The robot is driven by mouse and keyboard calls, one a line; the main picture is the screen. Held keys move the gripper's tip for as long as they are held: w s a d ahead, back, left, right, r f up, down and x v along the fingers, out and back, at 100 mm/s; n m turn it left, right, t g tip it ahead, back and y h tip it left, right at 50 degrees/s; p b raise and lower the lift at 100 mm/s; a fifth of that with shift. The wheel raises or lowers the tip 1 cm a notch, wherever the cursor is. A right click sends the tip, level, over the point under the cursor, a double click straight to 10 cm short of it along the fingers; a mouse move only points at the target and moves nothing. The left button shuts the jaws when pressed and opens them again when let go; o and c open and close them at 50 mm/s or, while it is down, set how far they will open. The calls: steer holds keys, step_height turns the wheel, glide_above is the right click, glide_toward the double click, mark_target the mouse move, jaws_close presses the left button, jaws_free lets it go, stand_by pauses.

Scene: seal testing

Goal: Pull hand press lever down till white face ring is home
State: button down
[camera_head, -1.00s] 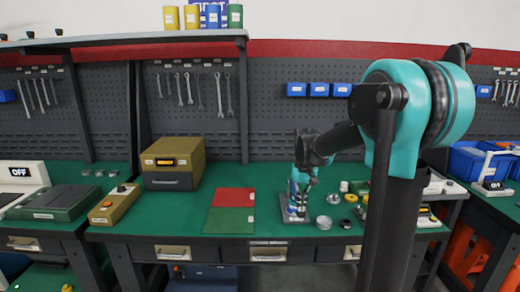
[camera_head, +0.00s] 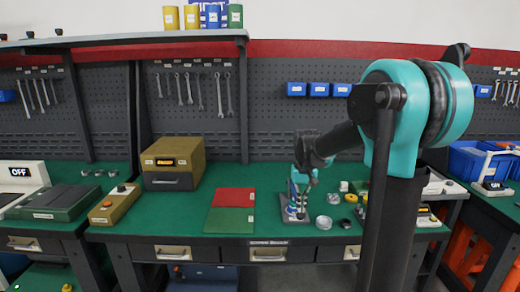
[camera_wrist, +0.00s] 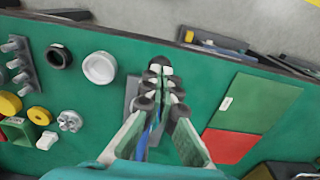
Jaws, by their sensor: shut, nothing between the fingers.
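The hand press stands on a grey base plate (camera_head: 271,213) on the green bench. In the wrist view only a grey edge of the base (camera_wrist: 131,92) and a blue part (camera_wrist: 151,132) show; my fingers cover most of the press. My gripper (camera_head: 302,186) is over the press. In the wrist view its dark fingertips (camera_wrist: 160,88) are together with nothing held between them. A dark knob with a pale part shows at the fingertips, but I cannot tell whether it is the lever. The white face ring cannot be made out in the press.
A pale round dish (camera_wrist: 99,68), a black ring (camera_wrist: 57,57) and several small parts lie beside the press. A red and green mat (camera_head: 230,222) lies to its left in the head view. An olive box (camera_head: 173,162) stands farther left.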

step_height(320, 180, up, 8)
steer(key=shift+r, duration=0.25)
stand_by(0.7)
steer(key=s+d+f+t, duration=0.2)
steer(key=s+f, duration=0.7)
steer(key=s, duration=0.1)
steer(key=s+d+f+t, duration=0.2)
steer(key=s+f, duration=0.8)
steer(key=s, duration=0.1)
steer(key=shift+s+f, duration=0.15)
steer(key=shift+f, duration=0.15)
